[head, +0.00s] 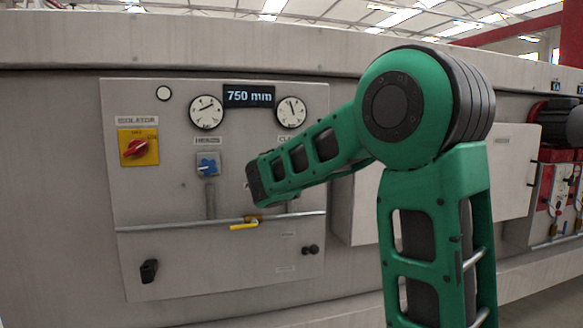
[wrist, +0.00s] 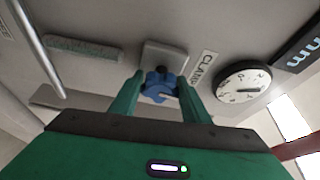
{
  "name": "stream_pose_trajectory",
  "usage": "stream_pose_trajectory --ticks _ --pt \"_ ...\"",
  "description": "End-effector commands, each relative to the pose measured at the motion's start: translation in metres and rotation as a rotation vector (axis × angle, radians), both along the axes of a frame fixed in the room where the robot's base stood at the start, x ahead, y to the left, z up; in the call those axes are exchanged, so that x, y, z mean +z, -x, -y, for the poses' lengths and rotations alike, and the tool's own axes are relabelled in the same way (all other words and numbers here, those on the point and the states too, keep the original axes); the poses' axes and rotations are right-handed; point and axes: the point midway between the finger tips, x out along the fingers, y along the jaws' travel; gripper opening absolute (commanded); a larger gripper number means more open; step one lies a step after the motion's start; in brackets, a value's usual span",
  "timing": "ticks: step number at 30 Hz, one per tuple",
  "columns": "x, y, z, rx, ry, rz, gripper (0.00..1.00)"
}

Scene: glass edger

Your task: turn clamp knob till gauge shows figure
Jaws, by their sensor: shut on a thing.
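The clamp knob (wrist: 160,86) is blue and lobed, on a square grey plate on the panel. The CLAMP label is beside it in the wrist view. My gripper (wrist: 160,91) has its two green fingers on either side of the knob, shut on it. In the head view my arm hides the knob and the fingertips. The clamp gauge (wrist: 243,82) is a round white dial with a black rim. It also shows in the head view (head: 290,112), its needle pointing up and slightly left. Its figures are too small to read.
The panel (head: 160,215) also bears a second gauge (head: 206,112), a display (head: 249,96) reading 750 mm, another blue knob (head: 208,165) and a red isolator switch (head: 136,148). A horizontal rail (head: 180,224) with a yellow handle (head: 244,226) crosses below.

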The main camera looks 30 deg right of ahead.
Motion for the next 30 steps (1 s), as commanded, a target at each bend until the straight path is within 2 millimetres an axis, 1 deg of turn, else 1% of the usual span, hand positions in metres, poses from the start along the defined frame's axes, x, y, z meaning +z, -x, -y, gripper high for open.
stream_pose_trajectory --ticks 1,18,24,30 --pt "-0.0032 0.0003 0.0003 -0.001 -0.045 0.005 0.20" --pt "-0.0052 0.0004 0.0006 -0.003 -0.554 0.151 0.20" --pt "-0.0069 0.0003 0.0009 -0.005 -0.695 0.188 0.20" --pt "-0.0076 0.0004 0.0004 -0.006 -0.794 0.216 0.20"
